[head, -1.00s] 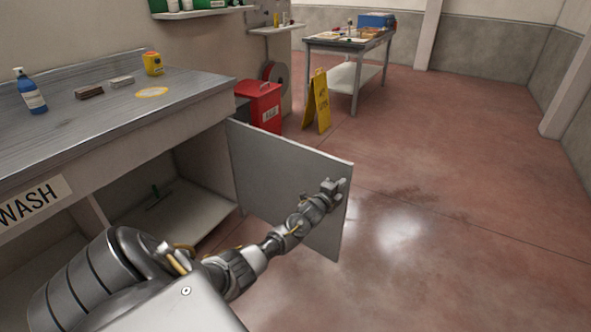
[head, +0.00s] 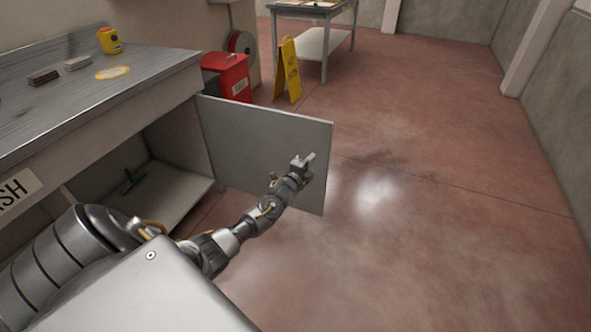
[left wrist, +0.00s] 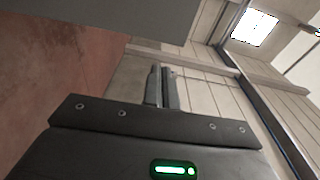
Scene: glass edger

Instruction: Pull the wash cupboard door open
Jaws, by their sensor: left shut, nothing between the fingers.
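The wash cupboard door (head: 245,140) is a flat grey panel, swung wide open from its hinge side at the cupboard's right end. The wash cupboard (head: 100,123) under the metal counter is open and shows its inner shelf. My left gripper (head: 308,160) is in front of the door's inner face, near its free edge; I cannot tell if it touches. In the left wrist view the fingers (left wrist: 161,88) are together with nothing between them, and a grey panel edge, likely the door (left wrist: 110,20), is above. My right gripper is not in view.
A red bin (head: 228,76) and a yellow floor sign (head: 287,70) stand behind the door. A green-handled tool (head: 132,182) lies inside the cupboard. A worktable (head: 322,45) is at the back. The floor (head: 430,200) to the right is clear.

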